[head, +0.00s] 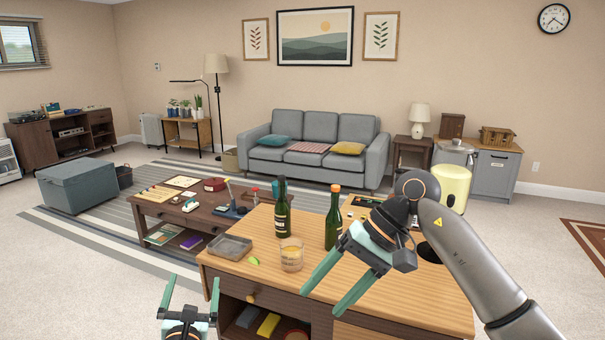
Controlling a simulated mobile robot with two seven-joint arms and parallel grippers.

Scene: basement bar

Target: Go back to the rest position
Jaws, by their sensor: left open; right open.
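My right gripper (322,289) is open and empty. It hangs over the front part of the wooden bar counter (413,303), with its arm coming in from the right. My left gripper (191,284) is open and empty at the bottom edge of the picture. It is in front of the counter's left end, low in view. Only its fingers and part of its body show.
On the counter stand a dark bottle (282,212), a green bottle (333,220), a glass (291,254) and a grey tray (229,247). A lime wedge (253,261) lies near the glass. A coffee table (163,211) and sofa (316,135) stand behind. Carpet is free at left.

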